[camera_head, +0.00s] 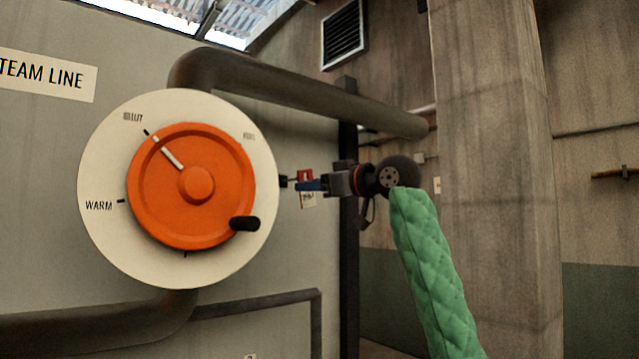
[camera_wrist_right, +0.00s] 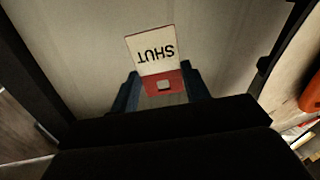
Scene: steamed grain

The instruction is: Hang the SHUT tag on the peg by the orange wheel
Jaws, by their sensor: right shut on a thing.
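The SHUT tag (camera_wrist_right: 152,52) is a cream card with a red end that has a square hole. My right gripper (camera_wrist_right: 162,88) is shut on its red end, between two blue fingers. In the head view the tag's cream part (camera_head: 308,200) hangs below the right gripper (camera_head: 304,185), just right of the wheel's dial. A small dark stub (camera_head: 283,181), likely the peg, shows at the dial's right edge, close to the fingertips; I cannot tell whether the tag touches it. The orange wheel (camera_head: 217,177) has its white mark toward the upper-left label. My left gripper is out of view.
The wheel's black handle (camera_head: 244,223) sticks out at lower right of the cream dial (camera_head: 100,168). A thick pipe (camera_head: 300,88) runs above my right gripper, and a thinner pipe (camera_head: 255,303) runs below. A dark post (camera_head: 348,270) stands behind it.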

